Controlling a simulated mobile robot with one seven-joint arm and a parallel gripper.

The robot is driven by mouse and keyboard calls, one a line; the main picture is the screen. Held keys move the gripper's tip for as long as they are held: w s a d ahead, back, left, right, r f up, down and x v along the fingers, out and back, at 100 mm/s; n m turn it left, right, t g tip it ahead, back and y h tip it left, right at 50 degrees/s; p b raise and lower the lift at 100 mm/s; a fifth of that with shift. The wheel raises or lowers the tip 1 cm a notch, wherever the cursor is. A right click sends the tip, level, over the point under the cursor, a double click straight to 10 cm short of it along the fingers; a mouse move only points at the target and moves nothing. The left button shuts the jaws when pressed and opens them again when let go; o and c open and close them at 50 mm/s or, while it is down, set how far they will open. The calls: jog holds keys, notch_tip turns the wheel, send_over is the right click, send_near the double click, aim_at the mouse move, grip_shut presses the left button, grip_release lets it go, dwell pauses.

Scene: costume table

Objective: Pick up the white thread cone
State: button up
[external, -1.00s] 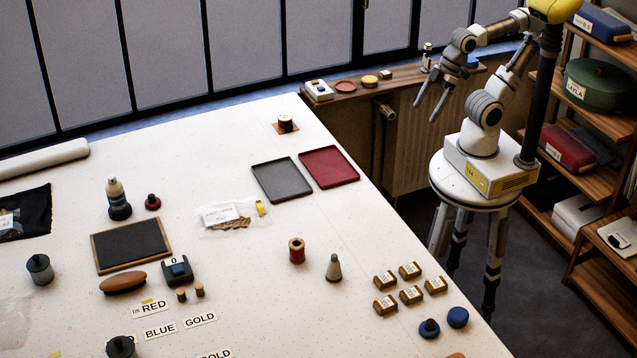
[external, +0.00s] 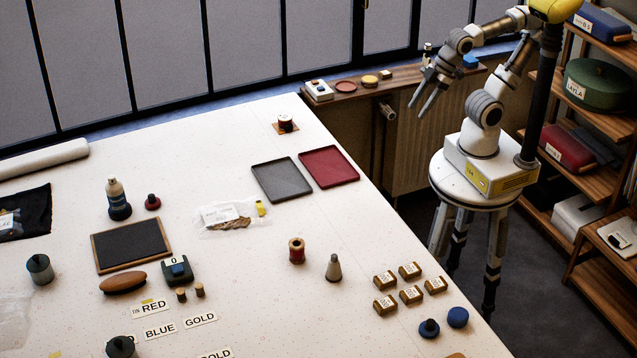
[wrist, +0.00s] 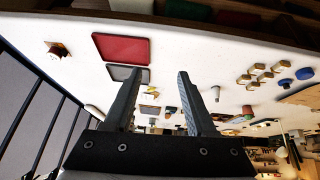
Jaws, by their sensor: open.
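The white thread cone (external: 333,268) stands upright on the white table, right of a red thread spool (external: 297,251) and left of several small labelled boxes. In the wrist view a small pale shape, probably the cone (wrist: 215,92), shows just right of the right finger. My gripper (external: 418,110) is open and empty, high beyond the table's right edge, well away from the cone. Its two spread fingers also show in the wrist view (wrist: 160,74), with the tabletop behind them.
A grey tray (external: 282,196) and a red tray (external: 345,178) lie near the table's right edge. Labelled boxes (external: 411,294) and blue pieces (external: 457,317) stand right of the cone. Shelves (external: 590,205) are at far right. Table around the cone is clear.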

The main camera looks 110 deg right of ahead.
jog(key=w+d+r+n+t+h, duration=0.1)
jog(key=w+n+t, duration=0.1)
jog(key=w, duration=1.2)
jog(key=n+y+p, duration=0.2)
jog(key=n+y, duration=0.6)
jog(key=y, duration=0.4)
send_near(333, 261)
jog(key=shift+t, duration=0.3)
jog(key=x, duration=0.7)
jog(key=shift+s+a+f, duration=0.15)
jog(key=shift+a+f, duration=0.05)
jog(key=shift+a, duration=0.1)
jog(key=shift+x, duration=2.35)
jog(key=shift+d, duration=0.1)
grip_shut()
